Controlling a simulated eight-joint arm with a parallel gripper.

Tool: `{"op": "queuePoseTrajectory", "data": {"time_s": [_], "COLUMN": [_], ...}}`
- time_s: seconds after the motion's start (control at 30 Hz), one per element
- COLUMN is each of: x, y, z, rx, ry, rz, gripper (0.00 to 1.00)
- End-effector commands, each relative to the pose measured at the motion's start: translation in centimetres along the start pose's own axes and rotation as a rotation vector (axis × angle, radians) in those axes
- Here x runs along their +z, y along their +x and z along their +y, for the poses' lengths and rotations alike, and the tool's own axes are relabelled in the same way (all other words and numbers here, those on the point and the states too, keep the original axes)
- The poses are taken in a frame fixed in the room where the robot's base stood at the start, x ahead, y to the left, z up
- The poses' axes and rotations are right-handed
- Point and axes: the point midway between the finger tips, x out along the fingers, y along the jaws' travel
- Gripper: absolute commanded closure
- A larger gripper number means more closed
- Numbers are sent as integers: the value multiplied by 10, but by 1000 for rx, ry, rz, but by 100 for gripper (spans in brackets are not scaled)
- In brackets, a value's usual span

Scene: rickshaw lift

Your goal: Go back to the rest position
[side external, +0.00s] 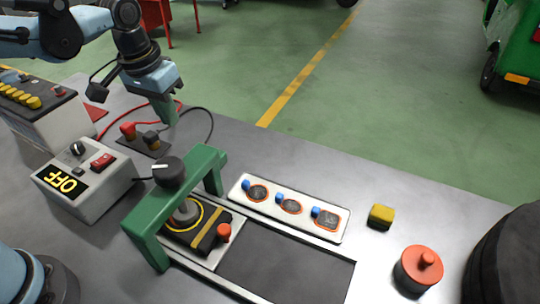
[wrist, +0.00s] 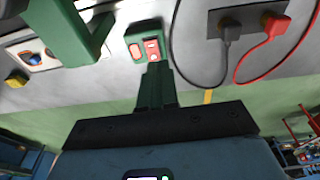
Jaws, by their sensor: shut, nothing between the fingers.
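My gripper (side external: 168,113) hangs above the far left part of the bench, beside the plug socket, with its green fingers pointing down. In the wrist view my gripper (wrist: 155,82) has its green fingers together with nothing held. The fingers appear clear of the things below. The rest position is not marked in either view.
A green gantry (side external: 206,168) with a black knob spans a sliding unit. The control box (side external: 85,184) reads OFF. A socket block (side external: 146,145) holds red and black plugs with loose cables. A white panel (side external: 288,207), yellow block (side external: 381,216) and red-topped cylinder (side external: 420,268) stand right.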

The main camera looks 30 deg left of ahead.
Motion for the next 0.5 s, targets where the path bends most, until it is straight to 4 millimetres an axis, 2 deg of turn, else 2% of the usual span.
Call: {"op": "queuePoseTrajectory", "data": {"time_s": [0.2,0.5], "x": [31,67], "y": [-16,-16], "z": [-18,-36], "rx": [5,-8], "ry": [-1,3], "rz": [165,371], "gripper": [100,100]}}
